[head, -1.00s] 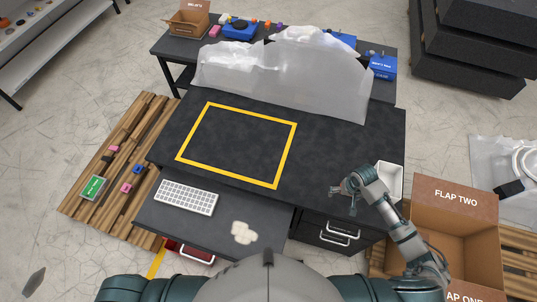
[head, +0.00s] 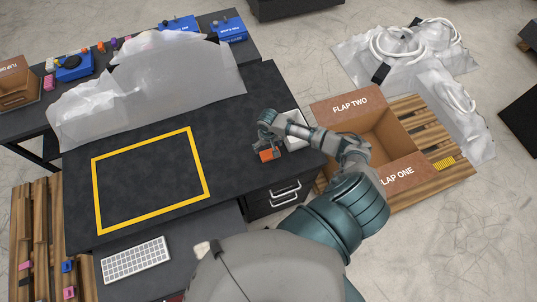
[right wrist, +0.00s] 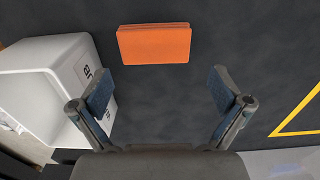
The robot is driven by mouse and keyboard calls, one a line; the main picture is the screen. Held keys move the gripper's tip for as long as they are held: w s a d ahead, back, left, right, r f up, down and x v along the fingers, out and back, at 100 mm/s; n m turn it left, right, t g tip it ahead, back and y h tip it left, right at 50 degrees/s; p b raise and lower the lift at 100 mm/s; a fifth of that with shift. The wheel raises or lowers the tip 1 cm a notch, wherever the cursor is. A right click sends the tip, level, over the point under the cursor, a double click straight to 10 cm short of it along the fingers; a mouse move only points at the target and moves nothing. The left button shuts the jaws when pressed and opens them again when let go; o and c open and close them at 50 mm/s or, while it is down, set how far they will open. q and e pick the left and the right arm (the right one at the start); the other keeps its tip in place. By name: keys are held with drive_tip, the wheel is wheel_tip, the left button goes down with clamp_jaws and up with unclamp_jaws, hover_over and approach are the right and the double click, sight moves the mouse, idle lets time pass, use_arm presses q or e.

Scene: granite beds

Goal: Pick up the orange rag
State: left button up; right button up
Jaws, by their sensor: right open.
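The orange rag (head: 268,155) lies on the dark granite table (head: 235,125) near its right end. In the right wrist view, the rag (right wrist: 153,44) is a flat folded rectangle lying just beyond the fingertips, roughly centred between them. My right gripper (right wrist: 160,88) is open and empty, its two blue-padded fingers spread wide. In the head view, my right gripper (head: 266,148) is right at the rag and partly covers it. My left gripper is not in view.
A white bin (right wrist: 45,60) stands close to the left finger in the right wrist view. A yellow taped rectangle (head: 202,165) marks the table's middle. An open cardboard box (head: 345,112) stands to the right. Clear plastic sheeting (head: 150,90) covers the table's back edge.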

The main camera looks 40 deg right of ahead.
sight(270, 154)
drive_tip(key=shift+s+f, duration=0.15)
drive_tip(key=shift+f, duration=0.15)
drive_tip(key=f, duration=0.2)
drive_tip(key=d+f, duration=0.1)
drive_tip(key=f, duration=0.2)
drive_tip(key=shift+s+f, duration=0.1)
drive_tip(key=shift+s, duration=0.1)
drive_tip(key=shift+a, duration=0.4)
drive_tip(key=c, duration=0.6)
